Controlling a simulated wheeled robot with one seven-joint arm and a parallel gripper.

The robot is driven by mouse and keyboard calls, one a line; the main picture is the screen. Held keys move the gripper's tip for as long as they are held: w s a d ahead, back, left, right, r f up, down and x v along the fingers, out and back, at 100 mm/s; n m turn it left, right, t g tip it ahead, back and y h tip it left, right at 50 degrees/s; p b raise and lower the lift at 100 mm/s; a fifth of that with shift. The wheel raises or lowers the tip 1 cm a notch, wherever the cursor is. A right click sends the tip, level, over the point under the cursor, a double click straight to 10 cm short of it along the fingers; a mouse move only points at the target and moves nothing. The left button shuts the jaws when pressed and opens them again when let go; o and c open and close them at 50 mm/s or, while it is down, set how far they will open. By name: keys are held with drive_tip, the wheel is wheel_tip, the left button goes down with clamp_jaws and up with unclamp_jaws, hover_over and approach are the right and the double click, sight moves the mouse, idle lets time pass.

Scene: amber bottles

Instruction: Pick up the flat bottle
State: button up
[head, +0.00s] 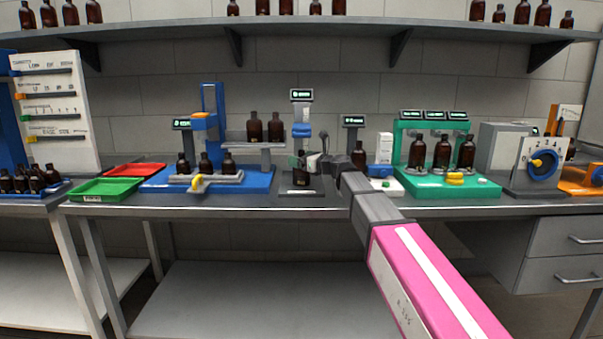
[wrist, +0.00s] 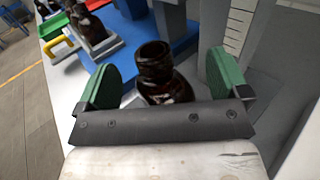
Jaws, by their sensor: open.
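An amber bottle (head: 299,177) stands on the small dark station in the middle of the bench, partly hidden by my gripper (head: 307,160). In the wrist view the dark glossy bottle (wrist: 153,62) shows its open neck and shoulder between the two green fingers. My gripper (wrist: 163,78) is open, with a finger on each side and visible gaps to the bottle. The bottle's lower body is hidden behind the gripper's grey bar, so I cannot tell its full shape or whether it is flat.
The blue station (head: 255,181) with several amber bottles is to the left, beside red (head: 135,170) and green (head: 105,188) trays. The green station (head: 470,188) with bottles is to the right. A shelf (head: 320,25) of bottles runs above. Bare bench is narrow along the front.

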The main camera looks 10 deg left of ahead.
drive_tip(key=shift+a, duration=0.1)
drive_tip(key=c, duration=1.1)
drive_tip(key=shift+w+r, duration=0.1)
drive_tip(key=shift+r, duration=0.1)
